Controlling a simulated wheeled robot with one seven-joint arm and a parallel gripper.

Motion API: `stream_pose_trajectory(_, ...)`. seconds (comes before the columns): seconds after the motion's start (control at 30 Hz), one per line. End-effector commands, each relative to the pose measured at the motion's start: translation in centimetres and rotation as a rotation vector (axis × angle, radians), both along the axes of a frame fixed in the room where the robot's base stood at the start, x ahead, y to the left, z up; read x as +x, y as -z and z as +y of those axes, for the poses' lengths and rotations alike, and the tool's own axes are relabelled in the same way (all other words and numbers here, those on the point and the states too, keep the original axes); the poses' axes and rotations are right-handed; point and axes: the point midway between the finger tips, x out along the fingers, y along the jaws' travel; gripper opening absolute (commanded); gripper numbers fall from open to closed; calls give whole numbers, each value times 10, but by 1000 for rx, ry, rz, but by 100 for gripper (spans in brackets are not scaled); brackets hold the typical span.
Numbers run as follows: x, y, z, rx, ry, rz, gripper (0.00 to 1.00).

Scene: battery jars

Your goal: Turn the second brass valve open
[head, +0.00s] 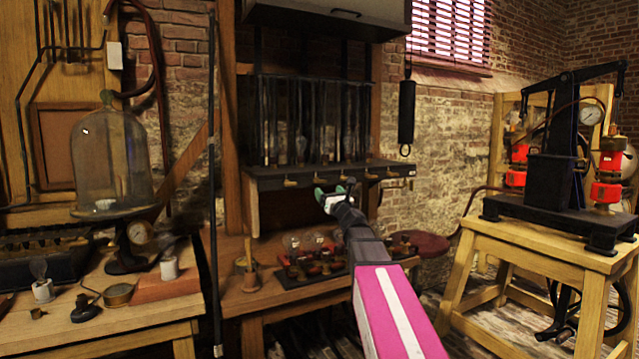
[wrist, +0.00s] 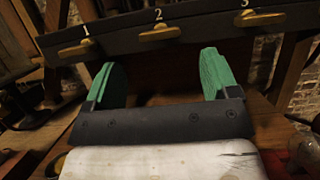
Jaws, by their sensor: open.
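The second brass valve (wrist: 160,34) is under the number 2 on a dark board in the wrist view. Its handle lies roughly along the board. The first valve (wrist: 78,49) is to its left and the third valve (wrist: 256,19) to its right, each under its number. My gripper (wrist: 161,72) is open with green finger pads and nothing between them. The second valve shows above the gap between the pads, apart from them. In the head view my gripper (head: 329,194) is just below the shelf front, and the second valve is hard to make out there.
The dark shelf (head: 262,178) carries a row of brass valves under tall dark rods. A bench below holds several small bulbs and jars. A glass bell jar (head: 112,160) stands at left. A black-and-red pump (head: 555,180) stands on a wooden stand at right.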

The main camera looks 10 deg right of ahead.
Motion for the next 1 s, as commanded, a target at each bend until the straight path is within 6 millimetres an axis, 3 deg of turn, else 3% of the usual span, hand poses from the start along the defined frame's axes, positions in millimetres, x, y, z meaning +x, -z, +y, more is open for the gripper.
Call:
stream_pose_trajectory(0.2,39,-15,12,0,0,1,81)
stream_pose_trajectory(0.4,65,-27,20,-1,1,1,81)
stream_pose_trajectory(0.77,71,-30,23,-1,1,1,81)
stream_pose_trajectory(0.8,71,-30,23,-1,1,1,78)
stream_pose_trajectory(0.93,71,-30,23,-1,1,1,35)
stream_pose_trajectory(1.0,71,-30,23,-1,1,1,32)
